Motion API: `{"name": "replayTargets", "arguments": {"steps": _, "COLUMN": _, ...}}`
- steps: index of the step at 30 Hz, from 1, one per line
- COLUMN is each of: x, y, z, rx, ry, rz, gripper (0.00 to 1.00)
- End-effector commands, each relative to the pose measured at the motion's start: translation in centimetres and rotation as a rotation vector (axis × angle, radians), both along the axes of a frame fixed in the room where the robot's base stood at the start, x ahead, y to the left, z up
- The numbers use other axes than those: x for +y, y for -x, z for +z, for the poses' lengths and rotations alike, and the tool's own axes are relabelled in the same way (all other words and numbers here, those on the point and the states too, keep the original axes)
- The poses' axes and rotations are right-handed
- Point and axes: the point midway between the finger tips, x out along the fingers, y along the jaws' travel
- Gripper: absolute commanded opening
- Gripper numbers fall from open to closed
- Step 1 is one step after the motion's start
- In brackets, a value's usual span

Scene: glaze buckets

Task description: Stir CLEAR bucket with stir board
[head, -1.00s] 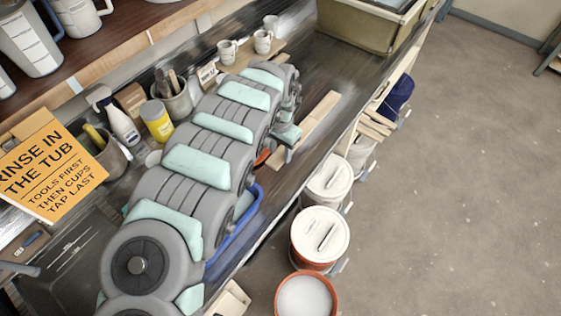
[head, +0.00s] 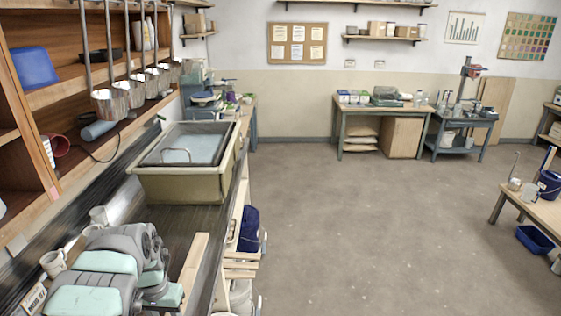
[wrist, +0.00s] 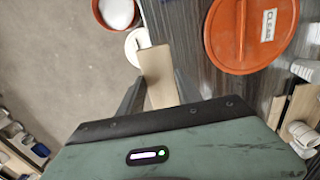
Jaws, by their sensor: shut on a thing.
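In the wrist view, my gripper (wrist: 159,90) is shut on a pale flat wooden board, the stir board (wrist: 156,65), which sticks out between the dark fingers. A round orange lid labelled CLEAR (wrist: 240,50) lies on the dark counter to the right of the board. An open orange bucket with white liquid (wrist: 116,12) stands beyond the board's tip, at the upper left, apart from it in the picture. Its label does not show. In the head view my arm fills the lower left; the jaws are hard to make out and this bucket is out of frame.
A tub sink (head: 185,185) stands on the counter beyond my arm. A pale wooden strip (head: 192,270) shows beside my arm. A white lid (wrist: 138,45) is partly behind the stir board. Metal cups (head: 110,103) hang by the shelf. The floor (head: 380,230) is open at right.

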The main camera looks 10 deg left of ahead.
Motion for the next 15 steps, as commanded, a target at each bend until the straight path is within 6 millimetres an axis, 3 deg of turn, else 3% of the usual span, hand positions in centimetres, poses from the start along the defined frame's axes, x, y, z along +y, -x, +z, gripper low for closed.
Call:
{"name": "replayTargets", "arguments": {"steps": 1, "x": -2.5, "y": -1.8, "z": 2.2, "rx": -0.007, "ry": -0.001, "rz": -0.019, "gripper": 0.00}}
{"name": "replayTargets", "arguments": {"steps": 6, "x": -10.5, "y": -5.9, "z": 7.1, "rx": -0.006, "ry": 0.003, "rz": -0.045, "gripper": 0.00}}
{"name": "replayTargets", "arguments": {"steps": 15, "x": -25.0, "y": -9.8, "z": 15.3, "rx": -0.007, "ry": 0.001, "rz": -0.081, "gripper": 0.00}}
